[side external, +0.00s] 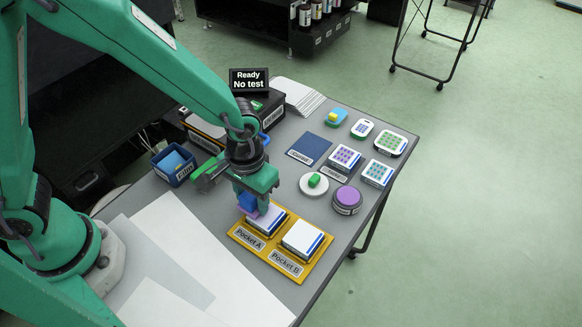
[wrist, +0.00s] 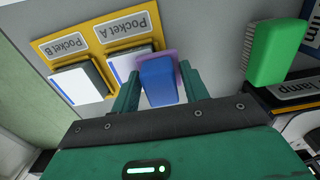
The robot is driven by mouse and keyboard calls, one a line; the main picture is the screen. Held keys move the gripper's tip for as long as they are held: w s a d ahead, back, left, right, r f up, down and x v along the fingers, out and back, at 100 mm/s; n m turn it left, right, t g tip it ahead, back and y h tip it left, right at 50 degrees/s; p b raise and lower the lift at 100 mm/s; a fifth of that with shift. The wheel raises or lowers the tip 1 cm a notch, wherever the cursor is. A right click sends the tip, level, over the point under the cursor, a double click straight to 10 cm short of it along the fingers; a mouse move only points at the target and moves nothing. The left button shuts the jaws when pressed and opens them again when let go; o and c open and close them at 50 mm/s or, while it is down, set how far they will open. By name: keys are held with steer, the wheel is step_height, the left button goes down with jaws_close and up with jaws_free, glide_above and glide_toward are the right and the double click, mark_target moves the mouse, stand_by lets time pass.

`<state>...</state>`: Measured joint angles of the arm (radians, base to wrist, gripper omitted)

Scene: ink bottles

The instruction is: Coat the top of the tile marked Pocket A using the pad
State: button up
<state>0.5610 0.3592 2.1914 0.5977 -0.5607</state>
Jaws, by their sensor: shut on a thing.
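My gripper (side external: 258,190) is shut on the pad, a blue block (side external: 246,201) with a flat purple underside. In the wrist view the pad (wrist: 158,84) sits between the two fingers (wrist: 157,88). The white tile marked Pocket A (side external: 268,220), with a blue edge, lies in the yellow tray (side external: 236,234). The pad is over the tile's far-left side and hides part of it. I cannot tell whether they touch. The visible part of the tile's top is white. In the wrist view the Pocket A tile (wrist: 122,64) shows beside the pad.
A second white tile (side external: 302,238) lies in Pocket B. A purple round jar (side external: 347,201) and a white dish (side external: 306,189) with a green piece stand behind the tray. A blue bin (side external: 173,170) is at left. White sheets (side external: 190,250) cover the front of the table.

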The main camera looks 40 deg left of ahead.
mark_target(266, 215)
steer(key=shift+d, duration=1.65)
steer(key=shift+d, duration=0.1)
steer(key=shift+d+f, duration=0.1)
steer(key=shift+d, duration=1.55)
steer(key=shift+a+r, duration=0.15)
steer(key=shift+a, duration=0.7)
steer(key=shift+a+r, duration=0.1)
steer(key=shift+a, duration=0.8)
steer(key=shift+a, duration=0.1)
steer(key=shift+a+f, duration=0.1)
steer(key=shift+a, duration=1.5)
